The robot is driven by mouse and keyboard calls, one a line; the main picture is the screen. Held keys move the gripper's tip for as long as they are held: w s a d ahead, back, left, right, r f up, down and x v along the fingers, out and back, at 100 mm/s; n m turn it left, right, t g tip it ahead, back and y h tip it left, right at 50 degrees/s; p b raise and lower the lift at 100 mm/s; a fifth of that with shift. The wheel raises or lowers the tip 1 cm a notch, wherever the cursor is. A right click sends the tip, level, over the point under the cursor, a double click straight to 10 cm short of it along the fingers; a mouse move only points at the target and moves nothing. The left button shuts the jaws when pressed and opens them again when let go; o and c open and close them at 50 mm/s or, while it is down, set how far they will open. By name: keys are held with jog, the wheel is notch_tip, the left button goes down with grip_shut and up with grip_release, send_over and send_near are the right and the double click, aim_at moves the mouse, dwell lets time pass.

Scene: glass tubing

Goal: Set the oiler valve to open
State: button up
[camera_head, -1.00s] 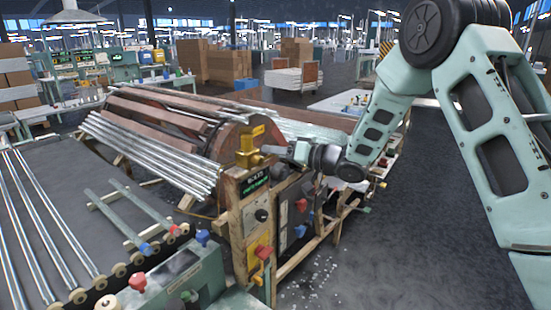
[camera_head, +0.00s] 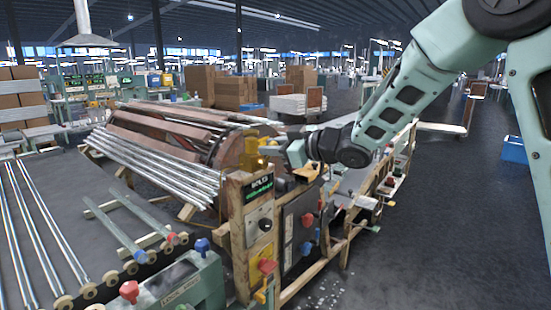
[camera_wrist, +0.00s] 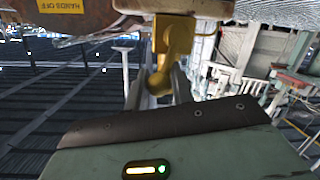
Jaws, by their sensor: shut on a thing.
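The oiler valve (camera_head: 252,150) is a yellow brass-coloured body on top of a wooden post of the control stand, in front of the drum of glass tubes. It also shows in the wrist view (camera_wrist: 176,45), hanging downward in the picture. My gripper (camera_head: 276,149) reaches in from the right at the valve's height. In the wrist view my gripper (camera_wrist: 158,92) has its fingers closed around the valve's rounded yellow lower part. The exact angle of the handle is hard to tell because the fingers cover part of it.
The drum (camera_head: 185,130) with long tubes lies behind the valve. Below it, a dark panel (camera_head: 302,228) carries red and blue knobs. A tube rack (camera_head: 45,235) is at the left. Open grey floor (camera_head: 450,230) lies to the right.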

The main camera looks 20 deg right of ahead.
jog(key=shift+s+a+n+h+b, duration=0.25)
jog(key=shift+n+h+b, duration=0.05)
jog(key=shift+n+b, duration=0.7)
jog(key=o, duration=0.7)
jog(key=shift+r, duration=0.1)
jog(key=shift+c, duration=0.2)
jog(key=b+v, duration=0.1)
jog(key=v, duration=1.6)
jog(key=shift+s, duration=0.3)
